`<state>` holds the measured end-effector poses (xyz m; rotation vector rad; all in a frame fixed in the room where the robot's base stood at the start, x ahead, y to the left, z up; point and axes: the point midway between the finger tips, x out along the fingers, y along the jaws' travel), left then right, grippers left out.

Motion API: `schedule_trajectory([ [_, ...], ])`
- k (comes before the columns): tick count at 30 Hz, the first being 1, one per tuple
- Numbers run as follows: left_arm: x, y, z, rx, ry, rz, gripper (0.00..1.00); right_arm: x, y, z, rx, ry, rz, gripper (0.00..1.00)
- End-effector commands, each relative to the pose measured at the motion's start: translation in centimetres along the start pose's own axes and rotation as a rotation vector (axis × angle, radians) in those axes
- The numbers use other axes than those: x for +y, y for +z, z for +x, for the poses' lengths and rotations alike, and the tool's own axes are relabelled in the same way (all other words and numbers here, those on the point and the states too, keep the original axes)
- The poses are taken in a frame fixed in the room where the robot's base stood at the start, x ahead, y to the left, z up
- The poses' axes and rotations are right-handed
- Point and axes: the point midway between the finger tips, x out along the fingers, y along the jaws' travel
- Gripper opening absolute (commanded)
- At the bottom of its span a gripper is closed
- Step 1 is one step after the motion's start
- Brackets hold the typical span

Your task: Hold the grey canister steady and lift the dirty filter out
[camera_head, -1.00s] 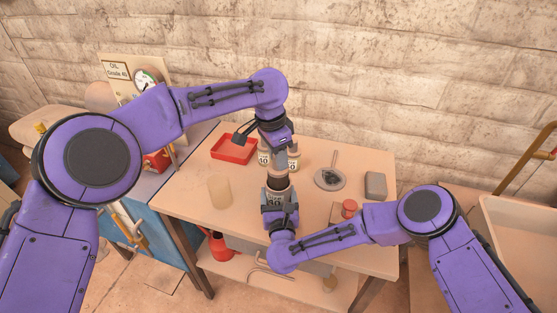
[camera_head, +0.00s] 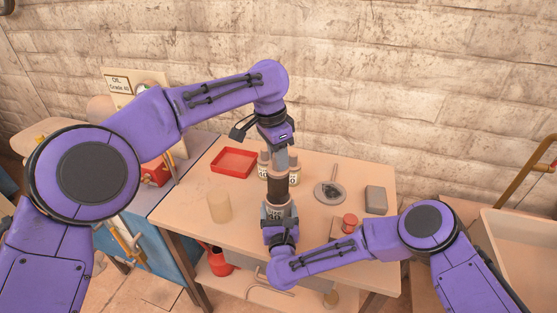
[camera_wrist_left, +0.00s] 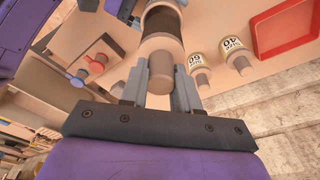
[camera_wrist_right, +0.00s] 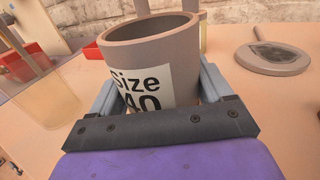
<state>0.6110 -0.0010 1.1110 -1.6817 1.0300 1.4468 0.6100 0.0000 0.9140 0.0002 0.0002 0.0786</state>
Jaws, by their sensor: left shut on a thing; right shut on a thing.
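The grey canister (camera_head: 279,217) stands upright at the middle of the table, with a "Size 40" label in the right wrist view (camera_wrist_right: 140,85). My right gripper (camera_head: 279,212) is shut around its sides. The dirty filter (camera_head: 279,188), dark brown with grey ends, is upright above the canister; it also shows in the left wrist view (camera_wrist_left: 163,28). My left gripper (camera_head: 280,160) is shut on the filter's top knob (camera_wrist_left: 161,72). The visible part of the canister's opening in the right wrist view shows no filter. In the head view the filter's lower end lies close to the rim; any gap is unclear.
A red tray (camera_head: 233,162) lies at back left, and a pale cylinder (camera_head: 219,207) stands left. A round dish with dark mesh (camera_head: 330,192), a grey block (camera_head: 376,200) and a red-topped item (camera_head: 349,222) are right.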

Motion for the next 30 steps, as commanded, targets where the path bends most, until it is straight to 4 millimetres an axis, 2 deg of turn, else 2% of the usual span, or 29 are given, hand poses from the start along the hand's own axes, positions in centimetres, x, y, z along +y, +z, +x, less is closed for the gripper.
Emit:
schedule_trajectory([
  [23,0.0,-0.2,-1.4,0.001,0.0,0.0,0.0,0.0,0.0,0.0,0.001,0.001,0.0,0.35],
  [24,0.0,-0.2,-1.4,0.001,0.0,0.0,0.0,0.0,0.0,0.0,0.001,0.001,0.0,0.92],
  [25,0.0,-0.2,-1.4,0.001,0.0,0.0,0.0,0.0,0.0,0.0,0.001,0.001,0.0,1.0],
  [30,0.0,-0.2,-1.4,0.001,0.0,0.0,0.0,0.0,0.0,0.0,0.001,0.0,0.0,1.0],
])
